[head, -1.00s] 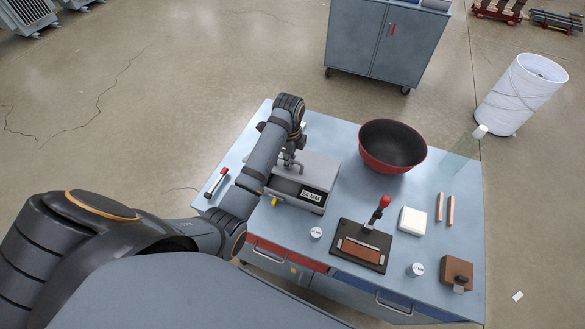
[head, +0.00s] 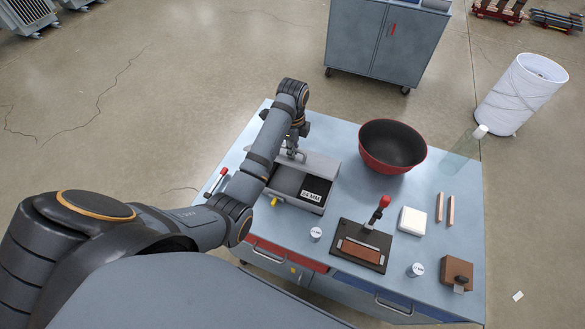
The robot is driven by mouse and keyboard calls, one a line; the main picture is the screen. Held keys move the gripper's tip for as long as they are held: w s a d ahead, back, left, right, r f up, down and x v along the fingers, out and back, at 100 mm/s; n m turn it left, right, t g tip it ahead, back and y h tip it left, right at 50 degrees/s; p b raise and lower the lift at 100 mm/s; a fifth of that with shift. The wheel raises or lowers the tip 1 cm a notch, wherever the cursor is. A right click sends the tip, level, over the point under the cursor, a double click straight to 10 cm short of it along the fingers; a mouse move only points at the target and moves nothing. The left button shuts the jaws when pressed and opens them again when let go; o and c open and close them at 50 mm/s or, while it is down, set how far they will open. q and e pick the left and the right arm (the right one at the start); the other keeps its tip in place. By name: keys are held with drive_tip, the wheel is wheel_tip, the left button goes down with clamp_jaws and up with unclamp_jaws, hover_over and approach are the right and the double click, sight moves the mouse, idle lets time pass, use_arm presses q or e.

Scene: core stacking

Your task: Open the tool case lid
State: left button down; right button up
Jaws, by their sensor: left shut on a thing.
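The grey tool case (head: 296,205) sits on the left half of the workbench with a yellow latch (head: 278,201) at its front. Its lid (head: 318,163) is partly open, set back towards the far side. The front part of the dark interior shows, with a white "24 MM" label (head: 317,188). My left gripper (head: 292,152) is above the lid, shut on the lid handle. My arm hides the case's left part and some of the fingers. My right gripper is not in view.
On the light-blue workbench (head: 337,131), a red bowl (head: 392,146) stands right of the case. A black fixture with a red-knobbed lever (head: 377,212) is front right. A red-handled tool (head: 217,181) lies left, close to my arm.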

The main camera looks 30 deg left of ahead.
use_arm(q)
drive_tip(key=shift+r, duration=0.1)
drive_tip(key=shift+w+a+r, duration=0.1)
drive_tip(key=shift+w+r, duration=0.4)
drive_tip(key=shift+w, duration=0.25)
drive_tip(key=shift+w+r, duration=0.45)
drive_tip(key=shift+w, duration=0.25)
drive_tip(key=shift+w+r, duration=0.3)
drive_tip(key=shift+w, duration=0.25)
drive_tip(key=shift+w+a+r, duration=0.1)
drive_tip(key=shift+w+r, duration=0.1)
drive_tip(key=shift+w, duration=0.4)
drive_tip(key=shift+w+r, duration=0.2)
drive_tip(key=shift+w, duration=0.35)
